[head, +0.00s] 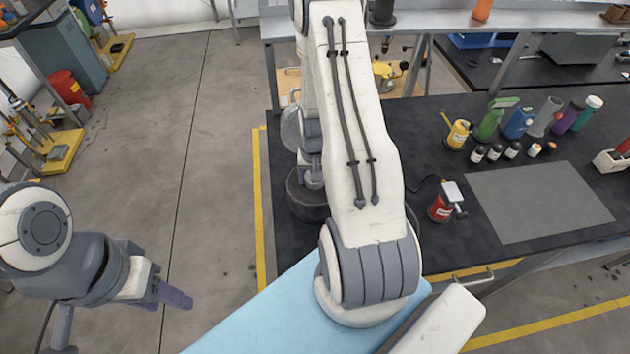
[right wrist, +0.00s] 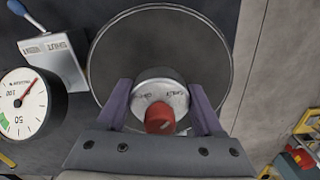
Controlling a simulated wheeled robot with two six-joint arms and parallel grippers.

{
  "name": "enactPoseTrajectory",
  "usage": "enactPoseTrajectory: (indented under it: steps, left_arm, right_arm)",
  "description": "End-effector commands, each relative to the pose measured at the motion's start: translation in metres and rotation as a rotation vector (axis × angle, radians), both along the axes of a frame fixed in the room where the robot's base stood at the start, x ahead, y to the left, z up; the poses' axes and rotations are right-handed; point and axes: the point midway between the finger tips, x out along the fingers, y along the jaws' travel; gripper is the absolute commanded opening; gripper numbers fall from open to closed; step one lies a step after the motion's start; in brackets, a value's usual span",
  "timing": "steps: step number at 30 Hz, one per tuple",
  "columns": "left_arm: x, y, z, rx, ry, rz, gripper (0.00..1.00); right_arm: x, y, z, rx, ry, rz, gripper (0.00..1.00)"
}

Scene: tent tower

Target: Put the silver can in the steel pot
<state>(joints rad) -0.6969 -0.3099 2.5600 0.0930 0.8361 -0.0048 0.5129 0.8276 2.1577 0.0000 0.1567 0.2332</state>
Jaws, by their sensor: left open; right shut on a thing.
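The steel pot (head: 304,207) stands on the dark bench, partly hidden behind my right arm in the head view. In the right wrist view its round dark interior (right wrist: 160,42) fills the upper middle. My right gripper (right wrist: 160,104), with purple fingers, is shut on the silver can (right wrist: 146,90), which has a red cap or knob on its top. The can shows in front of the pot's opening; how high it is cannot be told. My left gripper (head: 174,296) is open and empty over the floor at the left.
Several bottles and cups stand along the bench's back. A shelf (head: 440,22) runs behind.

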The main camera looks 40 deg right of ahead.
Motion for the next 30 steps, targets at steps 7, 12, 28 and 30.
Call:
enactPoseTrajectory:
  steps: [7, 12, 28, 30]
  left_arm:
    - [0.000, 0.000, -0.001, 0.000, 0.000, 0.000, 0.50]
    - [0.000, 0.000, -0.003, 0.000, 0.000, 0.001, 0.50]
    - [0.000, 0.000, -0.005, 0.000, 0.000, 0.001, 0.50]
    - [0.000, 0.000, -0.009, 0.000, 0.000, 0.001, 0.50]
  right_arm:
    - [0.001, 0.000, 0.000, -0.001, -0.002, 0.000, 0.00]
    - [0.000, 0.000, -0.003, -0.001, -0.001, 0.000, 0.91]
    - [0.002, -0.001, 0.010, -0.003, -0.005, 0.000, 0.98]
    - [0.002, -0.001, 0.020, -0.003, -0.006, 0.000, 0.98]
